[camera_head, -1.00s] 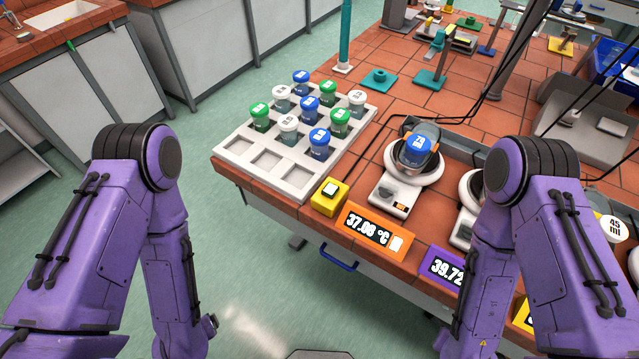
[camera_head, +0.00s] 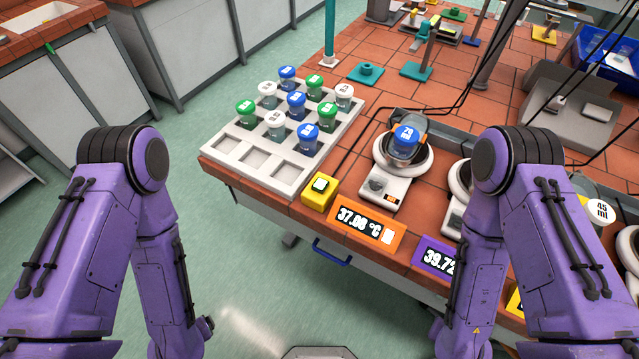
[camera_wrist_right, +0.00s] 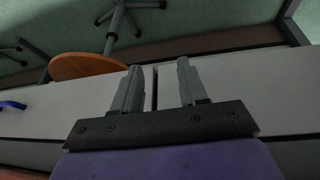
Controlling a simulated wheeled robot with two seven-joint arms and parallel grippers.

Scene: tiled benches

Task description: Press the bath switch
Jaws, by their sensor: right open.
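A yellow box with a pale button on top (camera_head: 319,190) sits at the bench's front edge, between the sample rack and an orange display (camera_head: 366,224) reading 37.08 °C. I take it for the bath switch. Behind the display stands a white round bath (camera_head: 385,185) holding a blue-capped jar (camera_head: 406,141). A second white bath is partly hidden by my right arm. My right gripper (camera_wrist_right: 158,84) is open and empty in the wrist view, facing pale cabinet fronts, apart from the switch. My left gripper is out of view; only its arm shows.
A white rack (camera_head: 221,153) holds several blue-, green- and white-capped jars, its front slots empty. A purple display (camera_head: 437,260) stands to the right. Black cables cross the bench. A blue drawer handle (camera_head: 332,252) sticks out below. A stool (camera_wrist_right: 88,66) shows in the wrist view.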

